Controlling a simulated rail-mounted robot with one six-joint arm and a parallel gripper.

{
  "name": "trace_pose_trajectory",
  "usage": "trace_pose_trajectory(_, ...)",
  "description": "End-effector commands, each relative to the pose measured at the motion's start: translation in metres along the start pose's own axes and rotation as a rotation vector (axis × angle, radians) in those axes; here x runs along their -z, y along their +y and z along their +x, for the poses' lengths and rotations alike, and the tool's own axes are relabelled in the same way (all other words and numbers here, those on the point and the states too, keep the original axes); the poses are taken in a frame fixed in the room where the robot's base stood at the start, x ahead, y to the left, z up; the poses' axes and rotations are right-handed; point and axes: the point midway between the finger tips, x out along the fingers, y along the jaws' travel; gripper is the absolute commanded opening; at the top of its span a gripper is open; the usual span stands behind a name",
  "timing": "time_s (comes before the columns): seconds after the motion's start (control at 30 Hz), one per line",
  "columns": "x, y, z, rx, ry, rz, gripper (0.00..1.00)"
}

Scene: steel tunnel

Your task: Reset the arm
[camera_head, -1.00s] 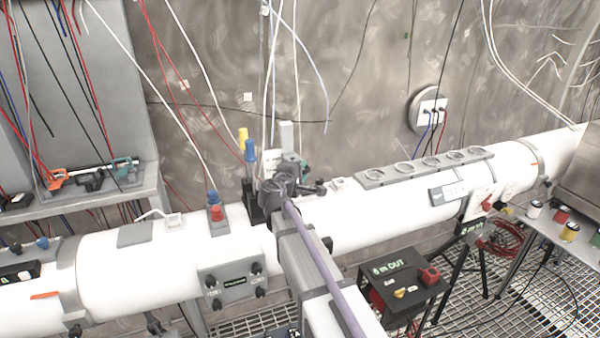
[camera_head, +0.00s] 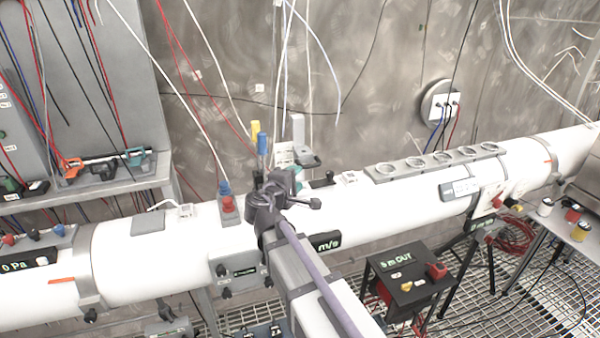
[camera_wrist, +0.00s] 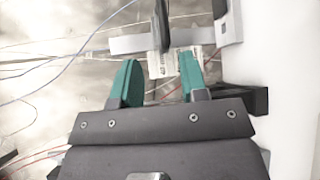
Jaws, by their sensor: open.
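My gripper (camera_wrist: 160,82) shows in the wrist view with two green fingers spread apart and nothing between them. Beyond the fingertips there is a small white label (camera_wrist: 182,62) and a grey bar. In the head view my arm reaches from the bottom centre up over the white pipe (camera_head: 140,262). My gripper (camera_head: 297,175) is at the arm's far end, mostly hidden behind my dark wrist; only a bit of green shows. It is close to the upright tools behind the pipe, and I cannot tell whether it touches anything.
Blue-handled (camera_head: 262,145) and yellow-handled (camera_head: 254,132) tools stand just left of my gripper. A ring holder (camera_head: 440,161) sits on the pipe to the right. A black box (camera_head: 408,280) stands below. A shelf (camera_head: 110,190) with tools is at left. Cables hang along the wall.

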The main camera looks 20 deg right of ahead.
Motion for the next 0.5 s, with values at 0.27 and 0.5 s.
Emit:
trace_pose_trajectory(0.27, -0.004, -0.004, 0.0, 0.023, -0.027, 0.034, 0.4)
trace_pose_trajectory(0.5, -0.055, -0.144, -0.055, 0.673, -0.286, 0.477, 0.4)
